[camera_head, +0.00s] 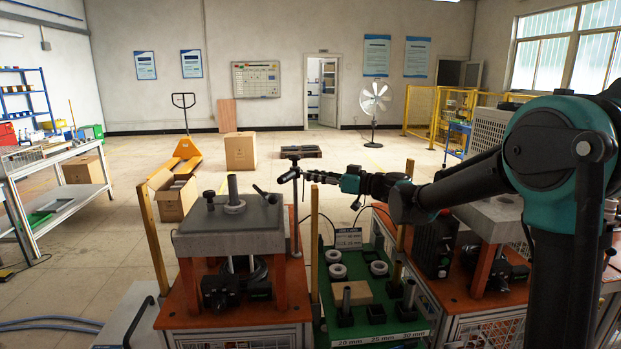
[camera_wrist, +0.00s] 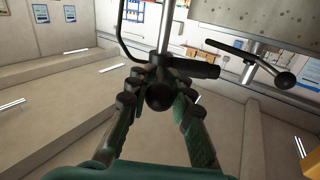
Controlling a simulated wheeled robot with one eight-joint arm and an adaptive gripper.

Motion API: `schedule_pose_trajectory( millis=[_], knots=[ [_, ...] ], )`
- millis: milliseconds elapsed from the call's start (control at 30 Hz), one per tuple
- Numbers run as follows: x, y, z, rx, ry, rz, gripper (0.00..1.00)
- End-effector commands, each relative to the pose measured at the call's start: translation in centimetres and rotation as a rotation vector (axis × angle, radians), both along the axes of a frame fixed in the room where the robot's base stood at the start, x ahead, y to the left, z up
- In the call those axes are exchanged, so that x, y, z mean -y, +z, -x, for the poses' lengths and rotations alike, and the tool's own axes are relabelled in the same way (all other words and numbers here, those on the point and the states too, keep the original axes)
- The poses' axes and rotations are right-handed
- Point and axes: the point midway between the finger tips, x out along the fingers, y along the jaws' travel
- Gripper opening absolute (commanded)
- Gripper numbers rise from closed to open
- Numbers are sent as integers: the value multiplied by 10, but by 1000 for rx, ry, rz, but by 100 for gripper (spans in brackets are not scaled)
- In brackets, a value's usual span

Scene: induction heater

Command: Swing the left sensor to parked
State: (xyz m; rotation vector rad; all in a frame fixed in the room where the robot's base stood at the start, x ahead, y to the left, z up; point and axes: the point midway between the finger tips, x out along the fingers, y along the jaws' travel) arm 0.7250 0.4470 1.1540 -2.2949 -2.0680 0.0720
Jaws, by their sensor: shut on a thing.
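The left heater (camera_head: 230,235) is a grey block with a ring and upright dark peg (camera_head: 233,190) on top. At its right edge, my gripper (camera_head: 288,177) is reaching in from the right. In the wrist view, my gripper (camera_wrist: 158,92) has its green fingers closed around a dark sensor part with a round black end (camera_wrist: 160,97), on a thin silver post (camera_wrist: 167,28). A dark arm (camera_wrist: 195,68) runs right from this part. I take it to be the left sensor. The exact finger contact is partly hidden.
A second black ball-ended handle (camera_wrist: 284,80) is close by at the right in the wrist view. A green tray (camera_head: 390,338) with several rings stands between the two heaters. Yellow posts (camera_head: 314,240) rise near the tray. Open floor lies behind.

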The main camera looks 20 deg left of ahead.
Motion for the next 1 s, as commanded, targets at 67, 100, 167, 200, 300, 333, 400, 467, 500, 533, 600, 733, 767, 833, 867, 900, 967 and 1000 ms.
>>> schedule_pose_trajectory(
  millis=[67,100,167,200,300,333,400,467,500,533,600,733,767,833,867,900,967,1000],
  knots=[
    [1,0,-8,0,70,0,0],
    [1,0,-11,0,106,1,0],
    [0,0,-14,0,162,0,0],
    [0,0,-16,0,198,0,0],
    [-1,0,-21,0,283,0,0],
    [-1,0,-22,0,306,1,0],
    [-2,0,-24,0,357,0,0],
    [-3,0,-26,0,398,0,0],
    [-3,0,-28,0,422,1,0],
    [-4,0,-29,0,438,1,0],
    [-4,0,-30,0,473,0,0],
    [-5,0,-32,0,522,1,0],
    [-6,0,-33,0,531,0,0],
    [-6,0,-33,0,547,0,0],
    [-6,0,-34,0,552,1,0],
    [-6,0,-34,0,557,0,0],
    [-6,0,-34,0,564,1,0],
    [-6,0,-34,0,567,1,0]
  ],
)
